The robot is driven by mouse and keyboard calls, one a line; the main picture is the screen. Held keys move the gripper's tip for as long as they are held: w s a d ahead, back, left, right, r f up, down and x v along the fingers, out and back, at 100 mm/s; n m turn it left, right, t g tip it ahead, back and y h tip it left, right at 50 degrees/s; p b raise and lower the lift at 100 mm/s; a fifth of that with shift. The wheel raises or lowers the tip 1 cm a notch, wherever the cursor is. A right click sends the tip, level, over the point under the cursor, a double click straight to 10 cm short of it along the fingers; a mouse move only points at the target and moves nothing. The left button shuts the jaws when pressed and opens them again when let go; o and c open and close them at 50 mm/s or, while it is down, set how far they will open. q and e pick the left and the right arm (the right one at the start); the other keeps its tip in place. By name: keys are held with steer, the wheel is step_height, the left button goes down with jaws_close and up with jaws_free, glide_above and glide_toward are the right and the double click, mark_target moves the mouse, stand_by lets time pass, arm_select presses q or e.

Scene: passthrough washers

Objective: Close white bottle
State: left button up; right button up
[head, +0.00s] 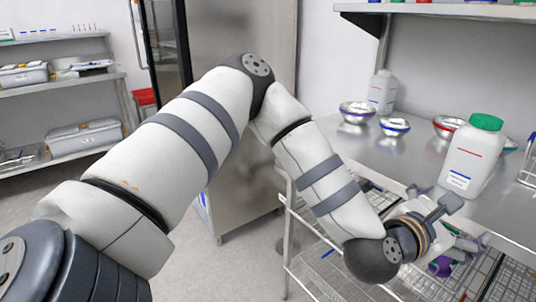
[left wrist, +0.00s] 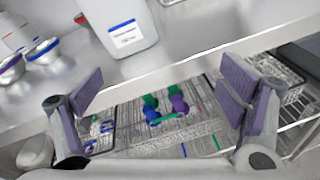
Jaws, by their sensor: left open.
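A large white bottle (head: 473,158) with red and blue marks stands upright at the steel table's front edge. A green cap (head: 486,122) sits on its top; I cannot tell how tight. The bottle's lower part shows in the left wrist view (left wrist: 122,28), its top out of frame. A second, smaller white bottle (head: 382,93) stands farther back; its top is too small to read. My left gripper (head: 459,222) is open and empty, in front of and below the large bottle, apart from it. Its spread fingers show in the left wrist view (left wrist: 163,95). My right gripper is not in view.
Shiny bowls with purple (head: 356,113), blue (head: 394,127) and red (head: 447,127) rims stand on the steel table (head: 380,155). A shelf (head: 450,12) hangs above. Wire baskets with green, purple and blue items (left wrist: 165,108) lie below the table edge.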

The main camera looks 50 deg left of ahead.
arm_select(q)
steer(key=s+d+f+m+g+h, duration=0.1)
steer(key=s+f+m+g, duration=0.3)
steer(key=s+f+m, duration=0.55)
steer(key=s+d+f+m+g, duration=0.1)
steer(key=s+f+m+g, duration=0.5)
steer(key=f, duration=0.7)
steer(key=s+a+f+m+g+y, duration=0.1)
steer(key=s+a+m, duration=0.3)
steer(key=s, duration=0.5)
steer(key=s+a+f+m+g+y, duration=0.1)
steer(key=s+a+f+m+g, duration=0.3)
steer(key=s, duration=0.5)
steer(key=s+a+f+m+g+y, duration=0.1)
steer(key=s+a+f+m+g, duration=0.1)
steer(key=s+m, duration=0.4)
steer(key=s+a+f, duration=0.1)
steer(key=s+a, duration=0.1)
steer(key=s, duration=0.1)
steer(key=shift+a+m+g+y, duration=0.25)
steer(key=shift+m+g+y, duration=0.05)
steer(key=shift+m, duration=0.05)
